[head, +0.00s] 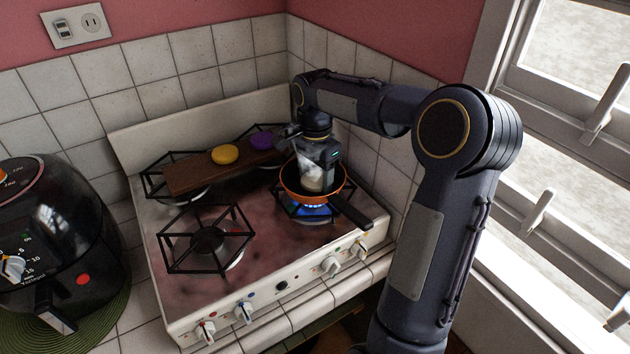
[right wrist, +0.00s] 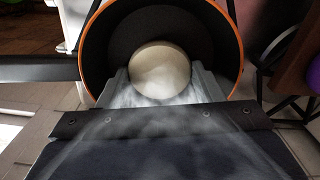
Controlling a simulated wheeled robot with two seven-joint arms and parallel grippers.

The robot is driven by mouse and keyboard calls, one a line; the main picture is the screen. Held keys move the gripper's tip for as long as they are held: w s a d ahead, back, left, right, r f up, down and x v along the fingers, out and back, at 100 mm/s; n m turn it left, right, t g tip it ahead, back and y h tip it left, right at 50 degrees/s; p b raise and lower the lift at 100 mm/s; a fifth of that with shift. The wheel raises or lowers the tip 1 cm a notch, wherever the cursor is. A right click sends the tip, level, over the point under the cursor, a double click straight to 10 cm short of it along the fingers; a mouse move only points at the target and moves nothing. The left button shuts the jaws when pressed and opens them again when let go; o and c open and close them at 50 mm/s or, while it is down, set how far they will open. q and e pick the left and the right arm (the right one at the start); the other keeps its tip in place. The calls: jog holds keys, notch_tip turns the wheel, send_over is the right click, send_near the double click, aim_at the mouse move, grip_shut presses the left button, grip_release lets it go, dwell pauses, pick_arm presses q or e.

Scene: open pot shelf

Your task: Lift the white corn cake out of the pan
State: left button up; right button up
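In the right wrist view the cake (right wrist: 160,70) is a pale round disc against the dark inside of the pan (right wrist: 118,38). My right gripper (head: 314,178) reaches down into the pan. In the wrist view its fingers (right wrist: 160,82) lie close on both sides of the cake. I cannot tell whether they press on it. Whitish haze blurs the fingers. My left gripper is not in view.
A blue flame (head: 313,209) burns under the pan, whose handle (head: 352,212) points to the front right. A wooden board (head: 195,177) behind holds a yellow cake (head: 225,154) and a purple cake (head: 262,140). The front left burner (head: 207,240) is empty. An air fryer (head: 55,240) stands at left.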

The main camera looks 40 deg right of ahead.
jog(key=shift+c, duration=1.2)
